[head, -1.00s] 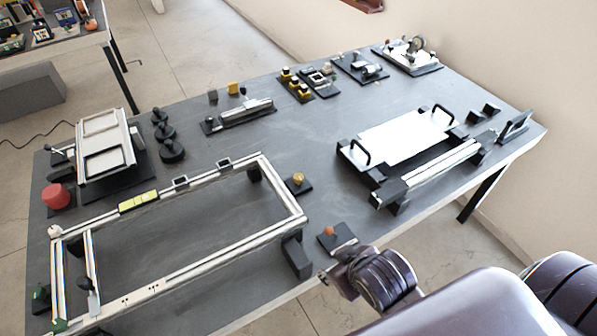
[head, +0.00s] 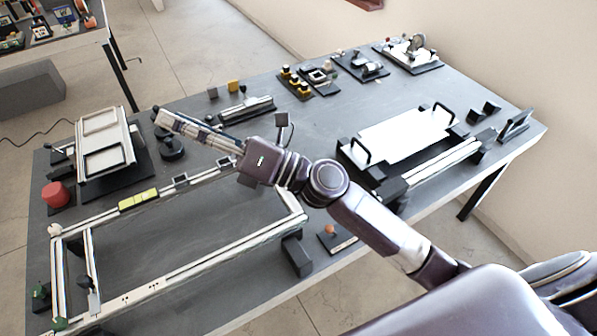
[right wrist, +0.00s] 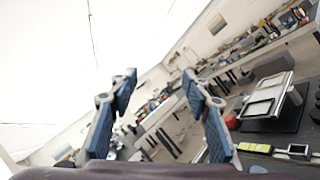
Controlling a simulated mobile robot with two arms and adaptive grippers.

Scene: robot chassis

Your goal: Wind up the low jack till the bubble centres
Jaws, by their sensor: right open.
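A pale rectangular chassis frame (head: 196,265) lies across the left half of the bench. A yellow-green level vial (head: 138,201) sits on its far rail; the bubble is too small to read. A small orange knob on a dark base (head: 330,230) stands by the frame's near right corner, and a pale knob (head: 55,230) sits at its left corner. I cannot tell which corner has the low jack. My right gripper (head: 160,120) is open and empty above the frame's far side, pointing left; its spread fingers show in the right wrist view (right wrist: 160,82). My left gripper is not in view.
A tray-like panel (head: 103,150), a red knob (head: 56,195) and dark round knobs (head: 171,148) stand beyond the frame. A white plate with black handles (head: 400,137) lies to the right. Small fixtures line the far edge. The frame's inside is clear.

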